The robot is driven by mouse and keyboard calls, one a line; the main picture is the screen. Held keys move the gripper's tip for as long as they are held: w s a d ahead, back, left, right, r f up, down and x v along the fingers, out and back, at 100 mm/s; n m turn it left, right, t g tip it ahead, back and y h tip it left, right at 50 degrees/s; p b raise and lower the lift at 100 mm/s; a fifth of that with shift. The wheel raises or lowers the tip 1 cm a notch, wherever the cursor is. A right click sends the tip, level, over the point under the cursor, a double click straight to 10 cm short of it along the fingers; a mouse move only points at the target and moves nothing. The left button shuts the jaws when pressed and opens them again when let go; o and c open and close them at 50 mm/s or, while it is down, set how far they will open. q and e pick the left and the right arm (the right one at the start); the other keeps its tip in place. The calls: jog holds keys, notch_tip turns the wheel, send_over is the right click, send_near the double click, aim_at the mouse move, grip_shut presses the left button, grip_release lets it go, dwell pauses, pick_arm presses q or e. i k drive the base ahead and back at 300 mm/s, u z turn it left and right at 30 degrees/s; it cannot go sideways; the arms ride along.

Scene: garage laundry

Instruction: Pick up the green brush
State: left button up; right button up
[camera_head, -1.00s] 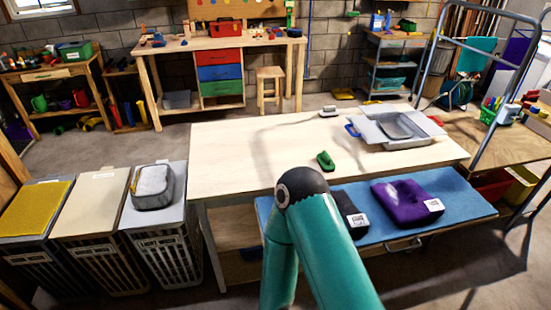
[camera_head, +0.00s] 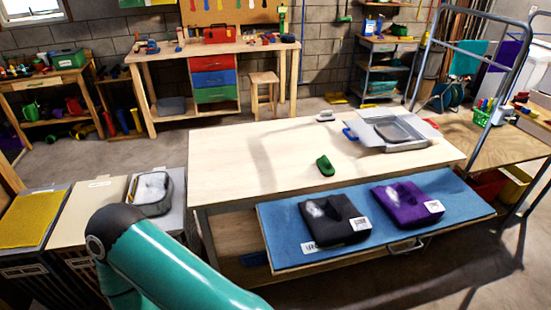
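The green brush (camera_head: 325,165) lies on the light wooden tabletop (camera_head: 240,165), near its front edge and about the middle of its length. Nothing touches it. A teal arm link of mine with a dark joint cap crosses the lower left, well away from the brush. Neither of my grippers is in view.
A grey tray (camera_head: 420,142) with a blue handle and a small pale brush-like item (camera_head: 325,116) are on the tabletop. Below its front, a blue board (camera_head: 285,240) holds a folded black cloth (camera_head: 335,228) and a folded purple cloth (camera_head: 400,212). Bins stand left, one topped by a grey container (camera_head: 165,207).

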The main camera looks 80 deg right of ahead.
aim_at(325, 167)
jog(key=z, duration=0.1)
jog(key=k, duration=0.95)
jog(key=z, duration=0.2)
jog(key=i, duration=0.15)
jog(key=z, duration=4.5)
jog(key=i, duration=0.1)
jog(key=u, duration=3.4)
jog(key=k, duration=0.25)
jog(key=z, duration=0.45)
